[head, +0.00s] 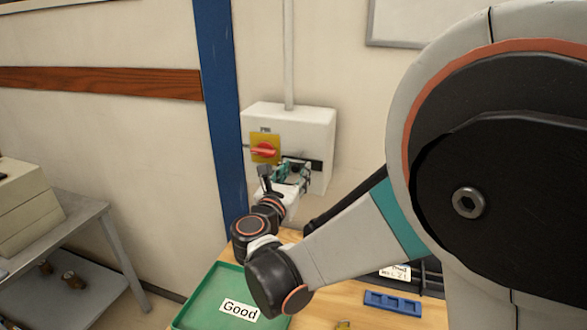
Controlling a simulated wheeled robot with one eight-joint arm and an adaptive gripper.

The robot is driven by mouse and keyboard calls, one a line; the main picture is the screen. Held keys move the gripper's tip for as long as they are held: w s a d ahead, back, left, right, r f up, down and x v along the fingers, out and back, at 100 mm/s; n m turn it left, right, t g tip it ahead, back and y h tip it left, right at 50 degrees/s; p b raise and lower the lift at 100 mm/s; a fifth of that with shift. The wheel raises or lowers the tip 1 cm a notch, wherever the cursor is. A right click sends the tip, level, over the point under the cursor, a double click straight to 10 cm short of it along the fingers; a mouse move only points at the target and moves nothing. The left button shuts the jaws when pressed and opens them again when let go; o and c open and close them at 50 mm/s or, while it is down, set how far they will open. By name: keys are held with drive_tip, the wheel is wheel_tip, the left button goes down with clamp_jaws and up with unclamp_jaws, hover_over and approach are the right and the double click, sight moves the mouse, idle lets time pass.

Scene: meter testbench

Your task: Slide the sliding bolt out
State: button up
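A white wall box (310,125) hangs on the wall near the middle of the head view. Its front carries a red rotary handle (263,151) on a yellow plate, with a dark strip to the right of it. My gripper (295,173) is at the lower front of the box, right of and below the red handle, over part of the dark strip. Its fingers are small and overlap the dark parts there, so I cannot tell whether they are open or shut. The sliding bolt cannot be made out clearly; the gripper covers part of that area.
A green tray (200,300) labelled "Good" lies on the wooden table (345,310) below. A blue holder (393,303) and a dark tray (432,277) lie to the right. A grey shelf unit (70,235) stands at left. A blue post (219,100) rises left of the box.

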drive_tip(key=v, duration=0.7)
